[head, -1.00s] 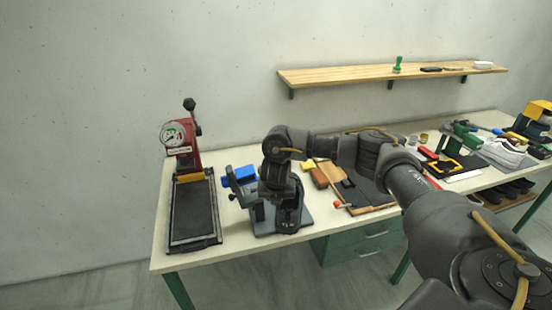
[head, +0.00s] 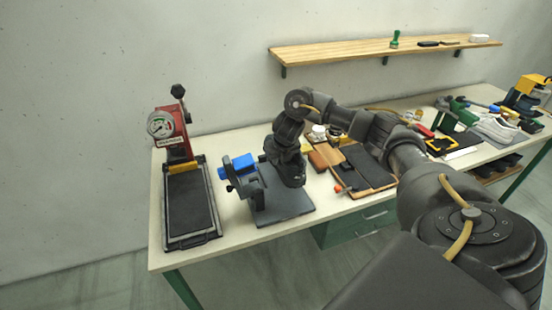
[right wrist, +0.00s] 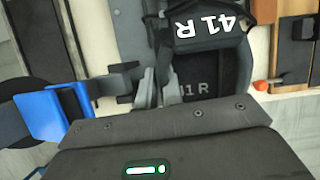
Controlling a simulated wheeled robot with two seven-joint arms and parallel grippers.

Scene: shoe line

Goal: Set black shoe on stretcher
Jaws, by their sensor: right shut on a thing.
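The black shoe (right wrist: 210,28) shows close up in the right wrist view, with a white "41 R" on its tongue and a dim "41 R" inside its opening. My right gripper (right wrist: 160,88) is shut on its side wall. In the head view my right gripper (head: 290,160) and the dark shoe are hard to tell apart above the stretcher. The stretcher has a grey base plate (head: 290,208), a dark upright and a blue part (head: 238,165). The blue part also shows in the right wrist view (right wrist: 68,112). My left gripper is out of view.
A red press with a gauge (head: 160,125) and black bed (head: 190,205) stands at the left of the bench. A brown board with dark strips (head: 365,165) lies right of the stretcher. White shoes (head: 497,130) and tools fill the far right. A wooden shelf (head: 340,52) hangs behind.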

